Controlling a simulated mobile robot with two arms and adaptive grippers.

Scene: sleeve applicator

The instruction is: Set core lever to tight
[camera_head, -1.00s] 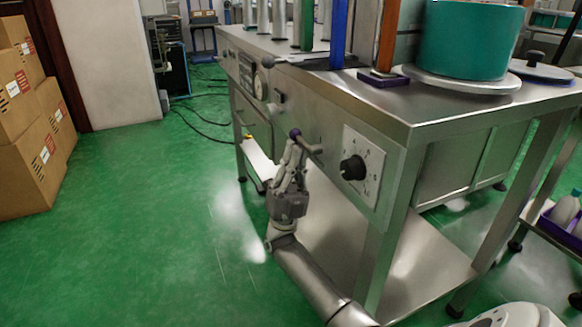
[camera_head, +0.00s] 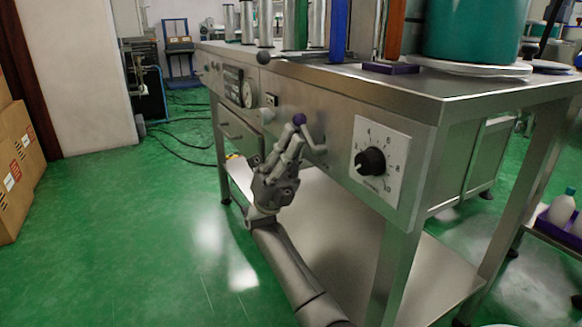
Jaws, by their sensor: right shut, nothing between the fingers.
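A small metal lever with a purple knob (camera_head: 299,119) sticks out from the front panel of the steel bench, left of the dial. It slants up and left from its pivot. No label by it can be read. My right gripper (camera_head: 298,134) is shut, and its fingertips are just below the purple knob, in front of the panel. Nothing shows between the fingers. Whether they touch the lever I cannot tell. My left gripper is not in view.
The steel bench (camera_head: 345,96) has a black dial (camera_head: 370,161) on a white numbered plate right of the lever. A gauge (camera_head: 249,94) and a dark ball knob (camera_head: 263,57) are further left. Cardboard boxes (camera_head: 18,165) stand at far left. Green floor (camera_head: 130,230) is clear between.

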